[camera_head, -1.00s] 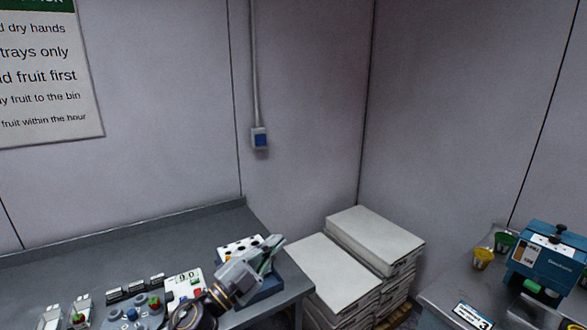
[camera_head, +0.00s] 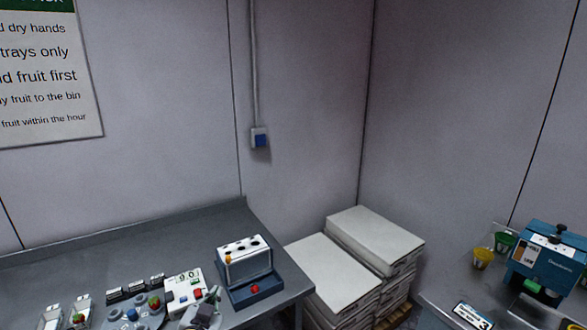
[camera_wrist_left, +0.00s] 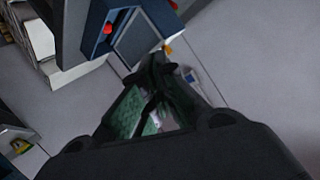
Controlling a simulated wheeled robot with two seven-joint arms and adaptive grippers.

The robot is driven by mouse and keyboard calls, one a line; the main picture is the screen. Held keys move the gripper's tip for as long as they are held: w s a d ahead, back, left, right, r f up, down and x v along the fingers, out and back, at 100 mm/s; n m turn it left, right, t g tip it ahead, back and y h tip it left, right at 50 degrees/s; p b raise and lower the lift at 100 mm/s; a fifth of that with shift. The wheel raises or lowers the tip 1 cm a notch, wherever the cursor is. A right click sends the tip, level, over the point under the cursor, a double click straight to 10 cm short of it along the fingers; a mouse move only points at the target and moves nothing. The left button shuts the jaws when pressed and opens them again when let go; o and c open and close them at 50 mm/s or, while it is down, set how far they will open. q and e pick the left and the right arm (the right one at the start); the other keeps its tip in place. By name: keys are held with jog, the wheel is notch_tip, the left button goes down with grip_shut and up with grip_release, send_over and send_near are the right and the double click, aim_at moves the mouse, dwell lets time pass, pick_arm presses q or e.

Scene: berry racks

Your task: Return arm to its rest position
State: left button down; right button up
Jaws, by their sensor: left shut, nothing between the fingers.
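My left gripper (camera_head: 208,303) is low in the head view, over the grey bench, in front of the white display unit and left of the blue-based rack. The left wrist view shows its dark fingers (camera_wrist_left: 155,80) close together with nothing between them. My right gripper is not in either view.
The rack with a white holed top (camera_head: 245,247) and a blue base stands near the right end of the grey bench (camera_head: 200,237). A white display unit (camera_head: 183,284) and several dishes stand to its left. Stacked white boxes (camera_head: 375,240) fill the corner. A blue machine (camera_head: 551,256) stands at right.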

pick_arm(q)
jog(key=s+a+f+n+g+h, duration=0.1)
jog(key=s+f+g, duration=0.6)
jog(key=s, duration=0.4)
jog(key=s+a+f+n+g, duration=0.1)
jog(key=s+f+g, duration=0.3)
jog(key=s+f, duration=0.55)
jog(key=s+f+g, duration=0.1)
jog(key=s+f, duration=0.1)
jog(key=f, duration=1.4)
jog(key=s+f, duration=0.2)
jog(key=f, duration=1.4)
jog(key=s+a+f, duration=0.1)
jog(key=s+f, duration=0.9)
jog(key=s, duration=0.1)
jog(key=s+a+f+g, duration=0.1)
jog(key=s+a+f, duration=0.1)
jog(key=s+f, duration=0.7)
jog(key=shift+s+a+f+m+g, duration=0.3)
jog(key=shift+s+f, duration=0.05)
jog(key=shift+s, duration=0.55)
